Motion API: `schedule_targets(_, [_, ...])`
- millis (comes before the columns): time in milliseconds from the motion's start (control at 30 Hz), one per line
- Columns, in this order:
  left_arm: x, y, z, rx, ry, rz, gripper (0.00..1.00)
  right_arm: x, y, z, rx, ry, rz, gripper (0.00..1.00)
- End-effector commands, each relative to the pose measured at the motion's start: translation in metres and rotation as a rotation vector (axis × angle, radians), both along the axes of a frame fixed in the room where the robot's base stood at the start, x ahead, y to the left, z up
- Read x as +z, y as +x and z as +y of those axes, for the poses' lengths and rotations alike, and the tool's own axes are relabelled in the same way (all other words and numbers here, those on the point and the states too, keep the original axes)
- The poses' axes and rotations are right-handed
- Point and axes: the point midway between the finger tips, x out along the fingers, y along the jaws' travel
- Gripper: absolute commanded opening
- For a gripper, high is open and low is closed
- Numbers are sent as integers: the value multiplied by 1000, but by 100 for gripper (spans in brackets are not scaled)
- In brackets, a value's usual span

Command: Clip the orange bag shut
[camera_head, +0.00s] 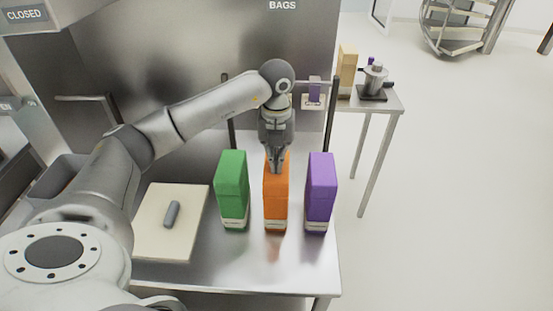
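The orange bag (275,205) stands upright on the metal table, between the green bag (232,190) and the purple bag (320,192). My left gripper (275,166) points down at the top of the orange bag and covers part of its upper face. Its fingers look close together, but I cannot tell whether they hold the bag or a clip. A small grey cylinder-like piece (172,213), possibly a clip, lies on a cream board (152,235) at the left of the table. My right gripper is not in view.
The metal table (285,275) is bare in front of the bags. Dark upright posts (331,110) stand behind the bags. A side table (392,103) at the back right holds a tan bag (347,72) and a grey device (374,82). Open floor lies to the right.

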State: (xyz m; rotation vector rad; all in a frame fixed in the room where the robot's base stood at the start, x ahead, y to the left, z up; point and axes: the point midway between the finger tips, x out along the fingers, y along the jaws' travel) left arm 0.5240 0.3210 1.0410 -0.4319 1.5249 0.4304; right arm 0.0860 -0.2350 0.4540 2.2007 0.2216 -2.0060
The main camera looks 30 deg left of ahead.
Motion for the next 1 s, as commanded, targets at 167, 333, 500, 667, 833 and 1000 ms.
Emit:
schedule_targets(167, [-1, -1, 0, -1, 0, 5, 0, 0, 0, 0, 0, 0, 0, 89])
schedule_targets(333, [4, -1, 0, -1, 0, 5, 0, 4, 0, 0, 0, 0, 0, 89])
schedule_targets(500, [15, -1, 0, -1, 0, 4, 0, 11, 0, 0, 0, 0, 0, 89])
schedule_targets(667, [24, -1, 0, -1, 0, 4, 0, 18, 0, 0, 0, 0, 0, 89])
schedule_targets(833, [35, -1, 0, -1, 0, 2, 0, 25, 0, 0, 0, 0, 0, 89])
schedule_targets(1000, [45, 0, 0, -1, 0, 1, 0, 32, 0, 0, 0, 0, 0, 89])
